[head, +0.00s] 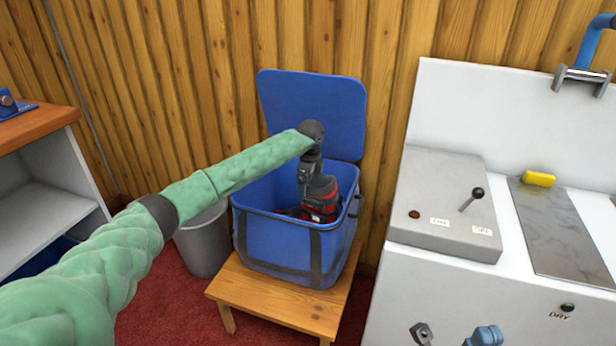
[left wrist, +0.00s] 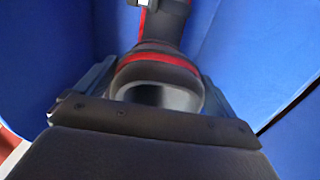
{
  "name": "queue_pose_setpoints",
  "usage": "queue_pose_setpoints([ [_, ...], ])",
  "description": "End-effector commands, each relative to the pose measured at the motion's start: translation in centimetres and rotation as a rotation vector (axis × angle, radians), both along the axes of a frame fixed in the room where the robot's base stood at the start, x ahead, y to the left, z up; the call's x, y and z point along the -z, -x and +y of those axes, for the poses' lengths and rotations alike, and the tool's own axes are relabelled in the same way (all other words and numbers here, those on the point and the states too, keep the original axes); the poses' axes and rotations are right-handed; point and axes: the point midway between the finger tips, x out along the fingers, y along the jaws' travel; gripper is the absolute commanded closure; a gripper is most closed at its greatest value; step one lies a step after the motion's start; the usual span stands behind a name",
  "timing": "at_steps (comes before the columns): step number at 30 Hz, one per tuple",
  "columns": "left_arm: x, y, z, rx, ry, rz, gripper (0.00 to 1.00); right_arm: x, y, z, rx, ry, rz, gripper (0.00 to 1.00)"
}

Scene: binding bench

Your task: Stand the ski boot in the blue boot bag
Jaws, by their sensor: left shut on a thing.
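The black and red ski boot (head: 321,205) is inside the mouth of the blue boot bag (head: 275,245), toward its right side. My left gripper (head: 312,178) is above the boot, shut on its upper cuff. In the left wrist view the boot (left wrist: 165,66) lies between the two fingers (left wrist: 157,90), with its dark opening close to the camera and blue bag walls around it. The boot's lower part is hidden by the bag's front wall, so I cannot tell whether it touches the bottom. The bag's lid stands open behind. My right gripper is not in view.
The bag stands on a low wooden stool (head: 228,290). A grey bin (head: 203,245) is left of it. A white bench (head: 425,285) with a grey lever box (head: 440,205) is close on the right. A wooden-topped shelf unit (head: 40,130) is at far left.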

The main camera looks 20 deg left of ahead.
Motion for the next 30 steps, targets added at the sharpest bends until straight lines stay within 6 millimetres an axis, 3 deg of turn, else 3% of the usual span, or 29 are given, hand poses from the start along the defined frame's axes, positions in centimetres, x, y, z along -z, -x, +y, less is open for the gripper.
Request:
queue_pose_setpoints([
  [5,1.6,-0.1,0.0,-0.001,0.000,-0.002,0.77,-0.1,0.4,-0.1,-0.004,-0.007,-0.018,1.00],
  [24,1.5,-4.2,-0.2,-0.001,0.001,-0.003,0.77,0.5,0.3,0.1,-0.023,-0.018,-0.017,1.00],
  [30,2.6,-4.1,-0.2,0.001,0.001,-0.002,0.77,0.4,0.1,0.2,-0.031,-0.022,-0.025,1.00],
])
